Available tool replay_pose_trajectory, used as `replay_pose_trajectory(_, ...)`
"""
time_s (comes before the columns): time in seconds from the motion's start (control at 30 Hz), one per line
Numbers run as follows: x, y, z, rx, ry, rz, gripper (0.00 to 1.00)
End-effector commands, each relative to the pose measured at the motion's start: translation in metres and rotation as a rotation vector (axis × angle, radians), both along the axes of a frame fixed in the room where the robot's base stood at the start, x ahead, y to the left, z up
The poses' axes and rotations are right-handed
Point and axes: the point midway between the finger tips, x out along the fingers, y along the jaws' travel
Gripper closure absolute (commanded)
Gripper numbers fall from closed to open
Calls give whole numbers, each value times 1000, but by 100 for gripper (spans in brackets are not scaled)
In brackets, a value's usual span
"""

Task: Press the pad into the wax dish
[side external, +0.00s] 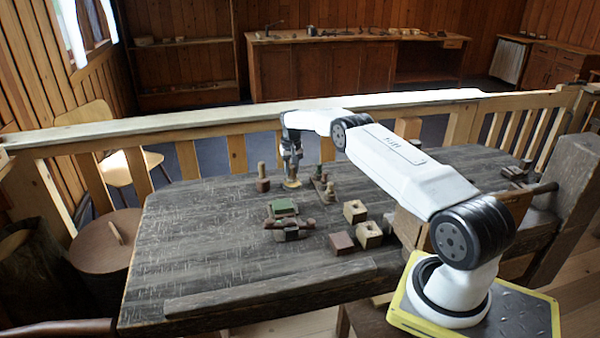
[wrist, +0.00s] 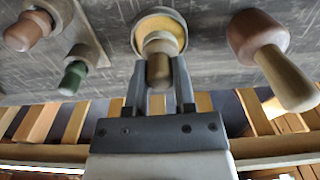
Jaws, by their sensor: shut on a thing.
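The wax dish is round with a pale rim and yellow wax inside; in the wrist view its rim (wrist: 141,30) shows around the pad. In the side view the dish (side external: 292,185) is on the dark table below my gripper (side external: 291,162). The pad (wrist: 160,40) is a pale round piece with a brown wooden handle (wrist: 158,70). My gripper (wrist: 158,88) is shut on this handle, one finger on each side. The pad lies over the middle of the wax. I cannot tell whether its hidden underside touches the wax.
A reddish-brown piece with a wooden handle (wrist: 262,45) stands beside the dish. A wooden rack (wrist: 92,45) with a brown knob (wrist: 25,32) and a green knob (wrist: 72,78) is on the other side. Nearer lie a green block (side external: 284,206) and holed wooden blocks (side external: 355,210). The table's left is clear.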

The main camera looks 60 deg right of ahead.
Motion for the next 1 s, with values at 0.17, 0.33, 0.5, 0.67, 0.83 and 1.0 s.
replay_pose_trajectory(0.17,0,0,-2,0,0,0,100)
replay_pose_trajectory(0.33,0,0,-3,0,0,0,100)
replay_pose_trajectory(0.5,0,0,-5,0,0,0,100)
replay_pose_trajectory(0.67,0,0,-6,0,0,0,100)
replay_pose_trajectory(0.83,0,0,-7,-1,-1,0,100)
replay_pose_trajectory(1.0,0,0,-8,-1,-1,0,100)
